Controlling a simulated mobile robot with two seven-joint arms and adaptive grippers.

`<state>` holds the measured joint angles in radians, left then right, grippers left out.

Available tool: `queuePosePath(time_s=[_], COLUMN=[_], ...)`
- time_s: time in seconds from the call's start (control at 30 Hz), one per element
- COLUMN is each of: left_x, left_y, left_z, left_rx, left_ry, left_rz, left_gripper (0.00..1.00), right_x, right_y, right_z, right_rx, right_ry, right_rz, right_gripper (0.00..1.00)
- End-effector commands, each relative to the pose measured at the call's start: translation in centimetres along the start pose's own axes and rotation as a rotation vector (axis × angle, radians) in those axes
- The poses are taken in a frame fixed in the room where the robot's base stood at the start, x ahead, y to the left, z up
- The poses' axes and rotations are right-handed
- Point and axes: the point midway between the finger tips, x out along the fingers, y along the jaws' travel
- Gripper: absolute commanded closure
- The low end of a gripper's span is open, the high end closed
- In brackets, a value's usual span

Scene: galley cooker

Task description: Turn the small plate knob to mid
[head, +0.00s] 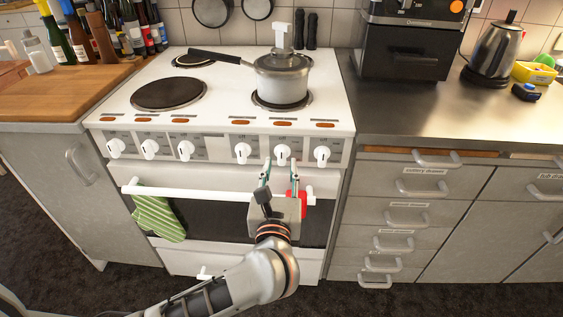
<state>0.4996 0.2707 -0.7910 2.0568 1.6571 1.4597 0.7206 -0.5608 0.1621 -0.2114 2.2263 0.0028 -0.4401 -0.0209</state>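The white cooker's front panel (215,146) carries a row of white knobs with small labels I cannot read. One knob (283,153), second from the right, sits just beyond my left gripper (280,171). That gripper points at the panel with its two fingers apart, one to each side below this knob. I cannot tell whether they touch it. Other knobs stand to its left (243,152) and right (322,155). I cannot tell from the labels which knob is the small plate's. My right gripper is not in view.
A lidded pot (283,82) stands on a right-hand plate; a pan handle (215,56) reaches left. A bare dark plate (168,94) is at left. The oven rail (200,191) with a green striped towel (157,215) runs below the knobs, close to my gripper. A steel counter (430,120) is right.

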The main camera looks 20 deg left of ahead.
Motion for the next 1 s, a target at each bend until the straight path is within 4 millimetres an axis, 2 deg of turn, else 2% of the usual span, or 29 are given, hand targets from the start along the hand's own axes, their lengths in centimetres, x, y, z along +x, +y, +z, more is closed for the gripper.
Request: queuePosePath(time_s=[0.03,0.2,0.53,0.57,0.67,0.7,1.0], left_x=[0.8,2.4,2.8,2.8,2.8,2.8,2.8], left_y=[0.1,0.0,0.0,0.0,0.0,0.0,0.0], left_z=[-0.1,-0.1,0.0,0.0,-0.1,-0.1,0.0], left_rx=[0.003,0.003,0.002,0.002,0.002,0.002,0.017], left_ry=[-0.002,-0.001,-0.001,-0.001,-0.001,0.000,-0.001], left_rz=[0.002,0.001,0.000,0.000,0.000,0.000,0.001], left_gripper=[0.69,0.69,0.69,0.71,0.97,1.00,1.00], right_x=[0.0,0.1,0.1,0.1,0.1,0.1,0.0], right_y=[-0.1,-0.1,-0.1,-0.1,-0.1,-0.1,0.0], right_z=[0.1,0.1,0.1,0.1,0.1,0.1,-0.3], right_rx=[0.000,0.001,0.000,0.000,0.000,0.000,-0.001], right_ry=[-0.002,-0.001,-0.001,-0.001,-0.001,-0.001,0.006], right_rz=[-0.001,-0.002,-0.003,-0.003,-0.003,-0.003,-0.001], right_gripper=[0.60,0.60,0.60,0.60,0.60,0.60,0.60])
